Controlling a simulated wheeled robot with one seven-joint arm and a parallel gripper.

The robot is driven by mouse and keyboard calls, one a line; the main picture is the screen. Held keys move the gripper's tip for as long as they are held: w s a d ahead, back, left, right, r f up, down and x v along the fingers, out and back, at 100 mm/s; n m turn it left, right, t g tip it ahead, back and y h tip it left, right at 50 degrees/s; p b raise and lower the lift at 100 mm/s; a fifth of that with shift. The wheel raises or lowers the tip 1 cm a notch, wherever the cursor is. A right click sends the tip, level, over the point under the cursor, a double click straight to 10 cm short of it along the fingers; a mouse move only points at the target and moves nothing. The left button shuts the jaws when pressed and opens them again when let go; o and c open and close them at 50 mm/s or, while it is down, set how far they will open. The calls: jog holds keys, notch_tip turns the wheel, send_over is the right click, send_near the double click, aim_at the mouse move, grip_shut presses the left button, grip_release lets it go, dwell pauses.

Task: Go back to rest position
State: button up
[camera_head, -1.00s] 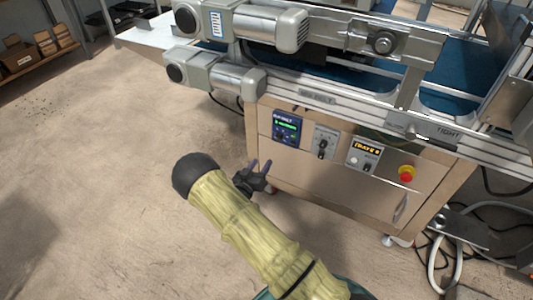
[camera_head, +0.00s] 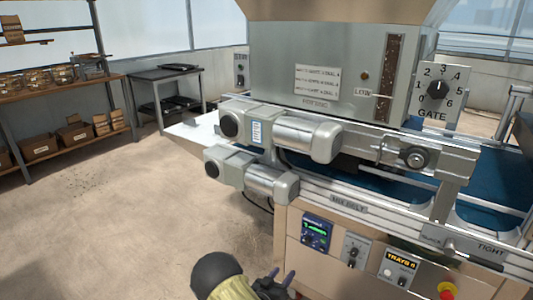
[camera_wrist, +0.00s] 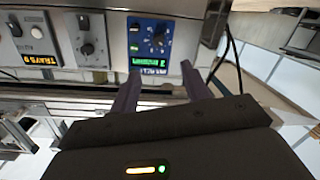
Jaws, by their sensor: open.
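My gripper (camera_head: 281,279) is at the bottom of the head view, in front of the seeder's control panel (camera_head: 335,283). Its two fingers are apart and nothing is between them. In the wrist view my gripper (camera_wrist: 165,85) points toward the panel, with a blue display module (camera_wrist: 150,45) with a green readout and a knob beyond the fingertips. The same module (camera_head: 316,233) shows in the head view above and right of the gripper. I cannot tell the exact gap to the panel; no contact is visible.
The tray seeder (camera_head: 350,75) fills the right side, with two motors (camera_head: 305,138) jutting left above my gripper. A red emergency button (camera_head: 446,291) is at the lower right. A shelf with boxes (camera_head: 75,135) and a dark table (camera_head: 165,75) stand behind.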

jog(key=s+d+r+g+y, duration=0.2)
jog(key=r+g+y, duration=0.15)
jog(key=r, duration=0.25)
jog(key=s+d+r+g+y, duration=0.1)
jog(key=s+r+g+y, duration=0.25)
jog(key=r, duration=0.25)
jog(key=s+d+r+n+g+y, duration=0.1)
jog(key=s+d+r+g, duration=0.2)
jog(key=s, duration=0.8)
jog(key=s+d+r+n+g+y, duration=0.15)
jog(key=s+d+r, duration=0.35)
jog(key=s, duration=0.5)
notch_tip(320, 180, up, 34)
jog(key=a+p, duration=0.1)
jog(key=p, duration=3.3)
jog(key=shift+w+a, duration=0.15)
jog(key=shift+a, duration=0.15)
